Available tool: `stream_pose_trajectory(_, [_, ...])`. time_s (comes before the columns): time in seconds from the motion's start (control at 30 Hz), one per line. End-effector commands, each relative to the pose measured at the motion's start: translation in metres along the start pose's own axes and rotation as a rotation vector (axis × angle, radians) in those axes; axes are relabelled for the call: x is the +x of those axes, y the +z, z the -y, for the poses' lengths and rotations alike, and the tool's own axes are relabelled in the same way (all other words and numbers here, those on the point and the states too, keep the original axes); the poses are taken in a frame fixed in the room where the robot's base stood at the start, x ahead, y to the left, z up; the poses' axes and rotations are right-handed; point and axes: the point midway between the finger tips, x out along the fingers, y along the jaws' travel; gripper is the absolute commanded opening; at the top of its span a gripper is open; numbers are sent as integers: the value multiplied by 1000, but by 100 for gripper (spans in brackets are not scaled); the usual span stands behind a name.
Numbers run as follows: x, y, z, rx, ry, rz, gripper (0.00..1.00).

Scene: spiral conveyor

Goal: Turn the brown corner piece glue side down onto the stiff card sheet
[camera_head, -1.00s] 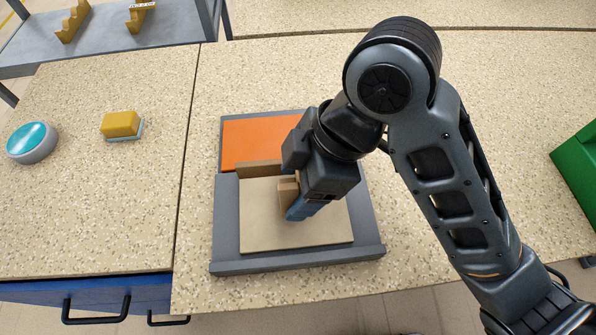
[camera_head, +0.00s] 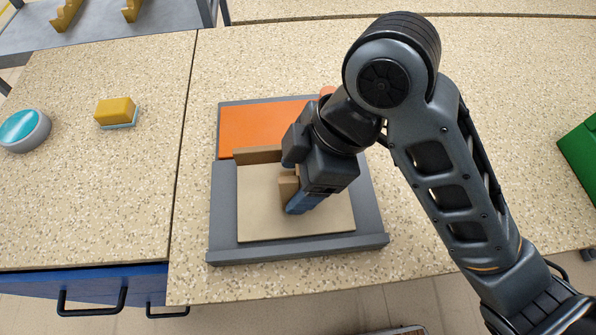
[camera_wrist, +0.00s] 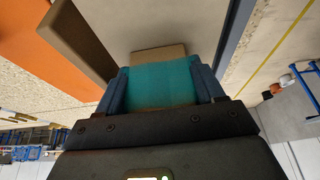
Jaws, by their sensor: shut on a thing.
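The stiff card sheet (camera_head: 270,228) lies flat and beige on a grey fixture (camera_head: 224,215). My gripper (camera_head: 303,200) is over the sheet and shut on the brown corner piece (camera_head: 288,188), whose tan part shows beside the blue fingers. In the wrist view my gripper (camera_wrist: 160,88) has a teal face (camera_wrist: 158,85) between its two fingers, with the tan part of the corner piece (camera_wrist: 160,57) just beyond. The teal face may be the glue side. The fingers hide much of the piece, and I cannot tell whether it touches the sheet.
A brown bar (camera_head: 258,154) stands along the sheet's far edge, before an orange panel (camera_head: 262,125). A yellow sponge-like block (camera_head: 116,111) and a teal-topped round button (camera_head: 22,128) are on the left. A green bin (camera_head: 580,155) is at the right. The counter between is clear.

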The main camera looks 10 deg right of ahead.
Motion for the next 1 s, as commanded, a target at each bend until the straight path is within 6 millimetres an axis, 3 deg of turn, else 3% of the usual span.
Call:
stream_pose_trajectory(0.03, [1, 0, 0, 0, 0, 0, 13])
stream_pose_trajectory(0.07, [0, 0, 0, 0, 0, 0, 70])
stream_pose_trajectory(0.33, [0, 0, 0, 0, 0, 0, 96])
stream_pose_trajectory(0.67, [-4, 0, 0, -1, 1, 0, 97])
stream_pose_trajectory(1.0, [-53, 0, -1, -3, 4, 3, 97])
